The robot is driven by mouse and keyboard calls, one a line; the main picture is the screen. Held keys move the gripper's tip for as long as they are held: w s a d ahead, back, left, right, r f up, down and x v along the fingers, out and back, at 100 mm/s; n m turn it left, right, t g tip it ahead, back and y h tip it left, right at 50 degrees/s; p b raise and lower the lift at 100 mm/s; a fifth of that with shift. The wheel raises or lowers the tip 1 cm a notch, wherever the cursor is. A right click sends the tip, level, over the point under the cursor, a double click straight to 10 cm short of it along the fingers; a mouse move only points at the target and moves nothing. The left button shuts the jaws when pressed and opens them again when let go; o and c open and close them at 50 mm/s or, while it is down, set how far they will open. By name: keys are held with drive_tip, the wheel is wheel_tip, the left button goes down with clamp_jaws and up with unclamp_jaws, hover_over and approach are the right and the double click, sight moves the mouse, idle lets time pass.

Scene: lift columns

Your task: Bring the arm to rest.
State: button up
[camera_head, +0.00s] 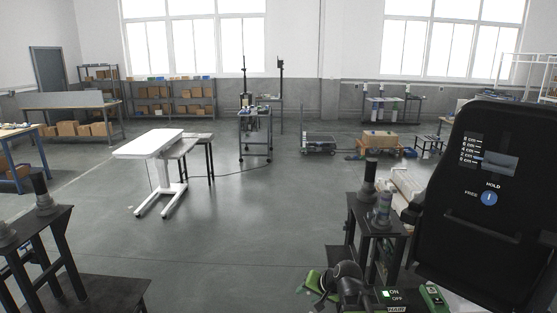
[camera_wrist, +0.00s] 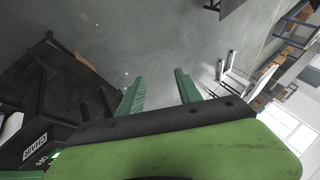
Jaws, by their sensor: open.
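My gripper (camera_wrist: 159,86) shows in the wrist view as two green fingers standing apart with nothing between them. Grey floor lies beyond the fingertips. In the head view, green and black parts of my arm (camera_head: 345,280) show low in the picture, right of the middle. The arm is folded close to my body there, and the fingers cannot be made out clearly in that view.
A white lift table (camera_head: 150,143) stands on the floor left of centre. A black stand (camera_head: 30,225) is at the left edge. A dark panel marked HOLD and FREE (camera_head: 490,235) fills the right side. A trolley (camera_head: 318,142) stands farther back. The middle floor is clear.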

drive_tip(key=s+d+f+n+g+h, duration=0.1)
drive_tip(key=s+d+f+g+h, duration=0.1)
drive_tip(key=s, duration=0.4)
drive_tip(key=s+d+f+n+g+h, duration=0.2)
drive_tip(key=s+d+g, duration=0.2)
drive_tip(key=s, duration=0.3)
drive_tip(key=shift+d+f+n, duration=0.3)
drive_tip(key=shift+d, duration=0.15)
drive_tip(key=shift+w, duration=0.1)
drive_tip(key=shift+c, duration=0.5)
